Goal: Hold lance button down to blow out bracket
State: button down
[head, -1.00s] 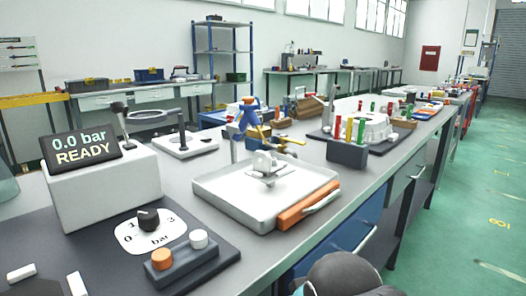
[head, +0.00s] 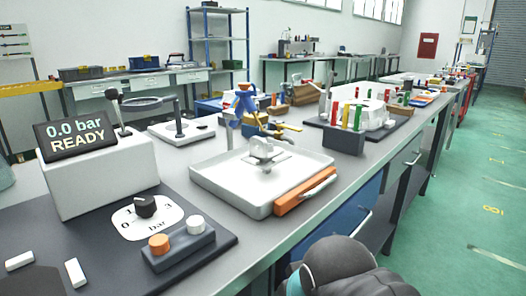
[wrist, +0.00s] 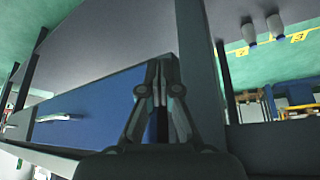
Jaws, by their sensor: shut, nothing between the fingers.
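A small light-metal bracket (head: 264,150) sits upright in a shallow white tray (head: 207,186) on the bench. A blue lance (head: 245,103) stands just behind the tray, with a yellow-brass part (head: 284,128) pointing right above the tray's back. A grey box at the front carries an orange button (head: 159,243) and a white button (head: 195,224). The display (head: 77,133) reads 0.0 bar, READY. My gripper (wrist: 160,68) is shut and empty in the wrist view, in front of the bench's blue drawer side, away from the bracket. The head view does not show its fingers.
A pressure dial (head: 146,206) sits behind the buttons. An orange-handled tool (head: 304,193) lies along the tray's right edge. A dark block with coloured handles (head: 344,137) stands to the right. The green floor (head: 470,200) is clear at right.

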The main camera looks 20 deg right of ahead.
aim_at(244, 87)
jog(key=k, duration=1.3)
jog(key=z, duration=0.65)
jog(key=i, duration=0.55)
jog(key=z, duration=0.4)
jog(key=i, duration=1.05)
jog(key=u, duration=0.7)
